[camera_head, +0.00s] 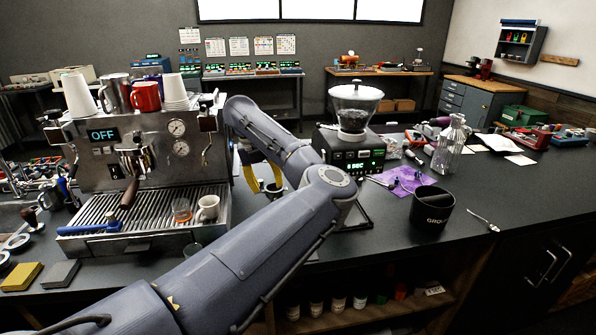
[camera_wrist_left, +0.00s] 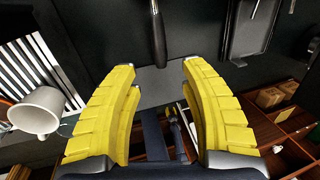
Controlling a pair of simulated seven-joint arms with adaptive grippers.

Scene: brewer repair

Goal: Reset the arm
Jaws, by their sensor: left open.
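My left arm reaches from the lower left across the counter, between the espresso machine (camera_head: 100,165) and the grinder (camera_head: 356,160). My left gripper (camera_head: 263,186) has yellow fingers and is partly hidden behind my arm in the head view. In the left wrist view the left gripper (camera_wrist_left: 160,72) is open, its fingers spread with nothing clamped between them. A dark handle (camera_wrist_left: 158,32) lies ahead of the fingertips there, pointing toward the gap. A portafilter with a brown handle (camera_head: 131,190) hangs on the machine, whose display reads OFF. My right gripper is not in view.
A white cup (camera_head: 208,207) and a small glass (camera_head: 182,210) stand on the drip tray. A black knock bin (camera_head: 431,211), purple cloth (camera_head: 403,181), glass bottle (camera_head: 449,146) and spoon (camera_head: 484,220) are on the right. The counter around the spoon is clear.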

